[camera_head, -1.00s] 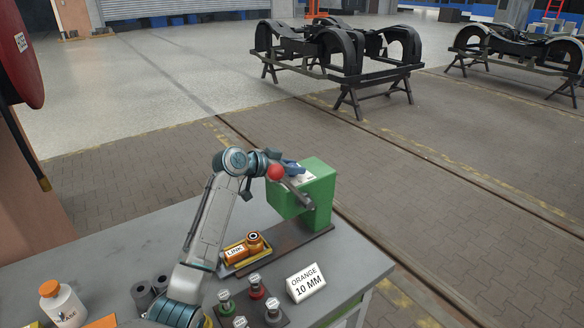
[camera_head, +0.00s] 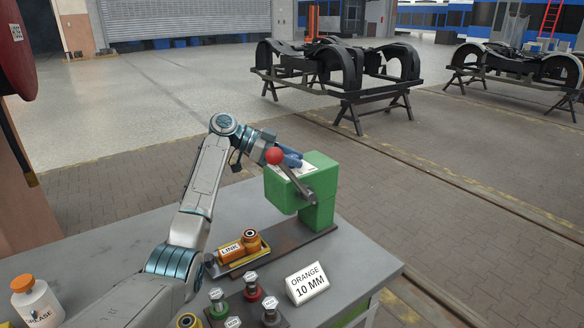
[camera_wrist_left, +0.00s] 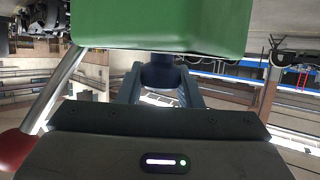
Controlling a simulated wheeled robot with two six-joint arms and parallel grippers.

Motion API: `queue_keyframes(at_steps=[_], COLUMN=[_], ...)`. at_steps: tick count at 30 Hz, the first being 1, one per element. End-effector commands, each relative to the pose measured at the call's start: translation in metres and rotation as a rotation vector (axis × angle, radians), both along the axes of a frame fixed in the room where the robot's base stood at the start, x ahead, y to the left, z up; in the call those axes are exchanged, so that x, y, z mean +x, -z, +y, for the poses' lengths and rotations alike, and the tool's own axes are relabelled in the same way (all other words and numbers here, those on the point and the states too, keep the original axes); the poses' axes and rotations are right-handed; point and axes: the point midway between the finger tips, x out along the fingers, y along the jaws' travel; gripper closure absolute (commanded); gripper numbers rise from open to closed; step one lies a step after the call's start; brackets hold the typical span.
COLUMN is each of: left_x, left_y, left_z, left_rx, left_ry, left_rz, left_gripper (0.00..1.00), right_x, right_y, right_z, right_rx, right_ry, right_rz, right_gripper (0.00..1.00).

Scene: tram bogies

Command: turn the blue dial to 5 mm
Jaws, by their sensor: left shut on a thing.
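The green press (camera_head: 320,181) stands on the far right of the grey bench. It has a lever with a red ball (camera_head: 274,155) and a pale plate (camera_head: 308,169) near its top, whose marks are too small to read. My left gripper (camera_head: 287,156) reaches to the far upper side of the press, partly hidden behind the red ball. In the left wrist view, the dark blue dial (camera_wrist_left: 160,74) sits between the two fingers of the left gripper (camera_wrist_left: 162,86), which is shut on it. The dial's setting cannot be read. My right gripper is not in view.
A tray (camera_head: 240,266) with orange parts, one marked LINK, lies in front of the press. A sign reading ORANGE 10 MM (camera_head: 307,284) stands beside a dark rack (camera_head: 253,317) with several coloured pieces. A grease bottle (camera_head: 38,302) is at the left.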

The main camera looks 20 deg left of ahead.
Motion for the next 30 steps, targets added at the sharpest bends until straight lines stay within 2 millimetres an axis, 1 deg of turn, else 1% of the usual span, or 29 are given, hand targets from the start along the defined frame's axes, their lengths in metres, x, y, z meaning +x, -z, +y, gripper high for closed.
queue_keyframes(at_steps=[1,3,12,23,24,27,30], left_x=[0.0006,0.0005,0.0002,0.0001,0.0001,0.0001,0.0001], left_y=[0.0021,0.0015,0.0007,0.0004,0.0004,0.0004,0.0003], left_z=[0.0003,0.0002,0.0001,0.0001,0.0001,0.0001,0.0], left_rx=[0.0,0.0,0.002,0.002,0.002,0.002,0.002], left_ry=[0.023,0.052,0.113,0.117,0.117,0.117,0.117], left_rz=[0.001,0.001,0.001,0.001,0.001,0.001,0.001], left_gripper=[0.91,0.91,0.91,0.91,0.64,0.46,0.46], right_x=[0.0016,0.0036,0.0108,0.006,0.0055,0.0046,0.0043], right_y=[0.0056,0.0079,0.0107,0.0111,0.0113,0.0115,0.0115], right_z=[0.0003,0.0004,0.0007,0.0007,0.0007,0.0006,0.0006], right_rx=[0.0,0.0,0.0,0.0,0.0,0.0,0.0], right_ry=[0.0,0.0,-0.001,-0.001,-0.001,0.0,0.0], right_rz=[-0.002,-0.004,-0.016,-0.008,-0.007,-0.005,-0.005], right_gripper=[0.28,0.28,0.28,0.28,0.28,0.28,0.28])
